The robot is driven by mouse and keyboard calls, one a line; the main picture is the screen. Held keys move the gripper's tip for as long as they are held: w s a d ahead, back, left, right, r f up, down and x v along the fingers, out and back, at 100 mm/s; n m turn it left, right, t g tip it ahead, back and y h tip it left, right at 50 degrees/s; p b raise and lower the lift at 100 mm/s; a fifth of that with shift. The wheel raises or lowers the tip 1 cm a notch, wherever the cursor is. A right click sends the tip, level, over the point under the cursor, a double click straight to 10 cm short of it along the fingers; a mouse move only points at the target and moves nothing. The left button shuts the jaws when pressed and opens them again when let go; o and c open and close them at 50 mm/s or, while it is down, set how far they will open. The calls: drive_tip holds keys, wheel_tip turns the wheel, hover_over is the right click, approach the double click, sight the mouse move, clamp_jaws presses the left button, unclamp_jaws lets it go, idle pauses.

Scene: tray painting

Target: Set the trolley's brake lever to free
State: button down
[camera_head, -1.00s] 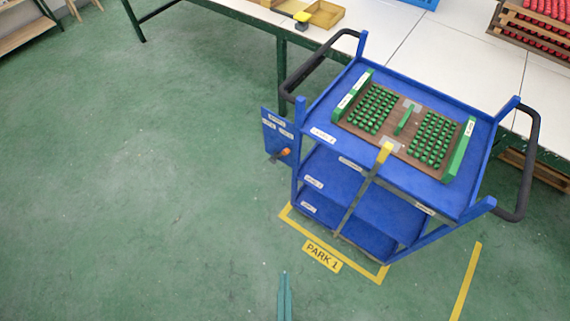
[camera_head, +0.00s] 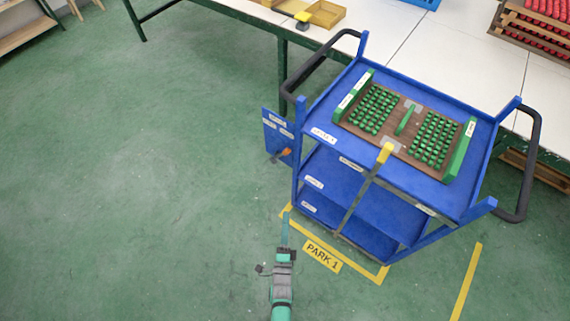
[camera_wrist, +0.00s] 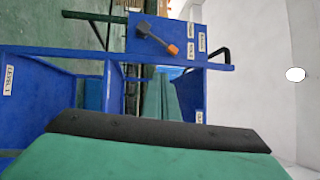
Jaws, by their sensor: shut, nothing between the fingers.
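The blue trolley (camera_head: 322,120) stands beside the long table. Its brake lever (camera_head: 286,152), with an orange knob, is on a blue labelled plate (camera_head: 270,128) at the trolley's left side. In the wrist view the lever (camera_wrist: 162,43) is a dark arm ending in the orange knob, mounted on the blue plate (camera_wrist: 150,28); the small labels are too blurred to read surely. My gripper (camera_head: 285,218) is shut and empty, below the lever and in front of the trolley's lower left corner, apart from the lever. Its dark and green finger (camera_wrist: 155,130) fills the lower wrist view.
Yellow floor lines and a PARK 1 sign (camera_head: 322,257) mark the floor. Open green floor (camera_head: 150,180) lies to the left.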

drive_tip(key=w+d+m+t, duration=0.1)
drive_tip(key=w+m, duration=0.4)
drive_tip(key=w, duration=0.4)
drive_tip(key=shift+w+f+m+h, duration=0.3)
drive_tip(key=shift+w+f+h, duration=0.05)
drive_tip(key=shift+f+h, duration=0.05)
approach(282, 154)
drive_tip(key=w+d, duration=0.3)
drive_tip(key=d, duration=0.1)
drive_tip(key=w+a, duration=0.1)
drive_tip(key=w+a+r, duration=0.1)
drive_tip(key=w, duration=0.1)
drive_tip(key=shift+d, duration=0.15)
